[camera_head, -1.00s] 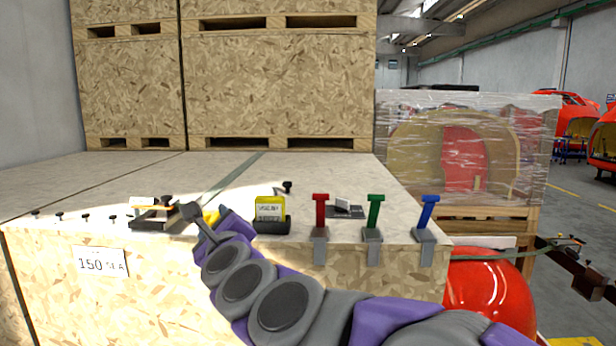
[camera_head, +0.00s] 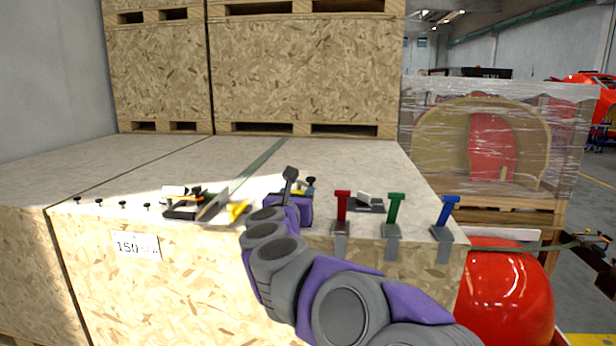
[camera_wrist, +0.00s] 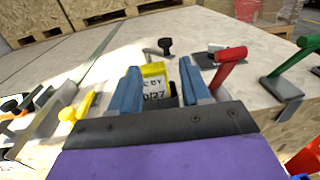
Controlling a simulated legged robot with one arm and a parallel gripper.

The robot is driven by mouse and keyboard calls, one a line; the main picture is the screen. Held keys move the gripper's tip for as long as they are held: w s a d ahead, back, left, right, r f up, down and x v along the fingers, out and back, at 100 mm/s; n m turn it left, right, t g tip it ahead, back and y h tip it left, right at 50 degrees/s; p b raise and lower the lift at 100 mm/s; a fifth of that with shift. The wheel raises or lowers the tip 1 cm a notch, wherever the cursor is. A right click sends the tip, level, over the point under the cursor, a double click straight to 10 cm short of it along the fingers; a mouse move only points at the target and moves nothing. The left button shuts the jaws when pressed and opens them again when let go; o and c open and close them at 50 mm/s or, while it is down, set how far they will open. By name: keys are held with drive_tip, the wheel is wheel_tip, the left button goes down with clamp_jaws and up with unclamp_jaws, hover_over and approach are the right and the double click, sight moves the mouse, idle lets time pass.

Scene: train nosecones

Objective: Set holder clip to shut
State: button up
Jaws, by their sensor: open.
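My gripper (camera_wrist: 158,66) is open in the wrist view, its two blue fingers spread. A yellow block with a white printed label (camera_wrist: 153,86) shows between the fingers; I cannot tell whether they touch it. In the head view my purple gripper body (camera_head: 291,208) is over the crate's front edge and hides most of this block. No part is marked as the holder clip, and I cannot tell its state. A red-handled clamp (camera_head: 342,208) stands just right of my gripper and shows in the wrist view (camera_wrist: 229,68). Green (camera_head: 395,210) and blue (camera_head: 446,215) ones follow along the edge.
A black knob (camera_wrist: 166,45) stands behind the yellow block. A flat plate (camera_head: 213,204) and a yellow tool (camera_head: 238,210) lie to the left. Small black knobs (camera_head: 122,203) line the left front edge. A red dome (camera_head: 505,290) is at right. The crate top behind is clear.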

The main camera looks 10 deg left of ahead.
sight(309, 179)
drive_tip(key=w+p, duration=0.1)
drive_tip(key=w, duration=0.2)
drive_tip(key=w+d+p, duration=0.1)
drive_tip(key=w, duration=0.3)
drive_tip(key=w+p, duration=0.1)
drive_tip(key=w, duration=0.2)
drive_tip(key=shift+w+d+r, duration=0.15)
drive_tip(key=shift+d+r, duration=0.05)
drive_tip(key=shift+d, duration=0.05)
drive_tip(key=shift+w+d+f+p, duration=0.1)
drive_tip(key=shift+w+p, duration=0.35)
drive_tip(key=shift+w+d, duration=0.1)
drive_tip(key=shift+w, duration=0.05)
clamp_jaws()
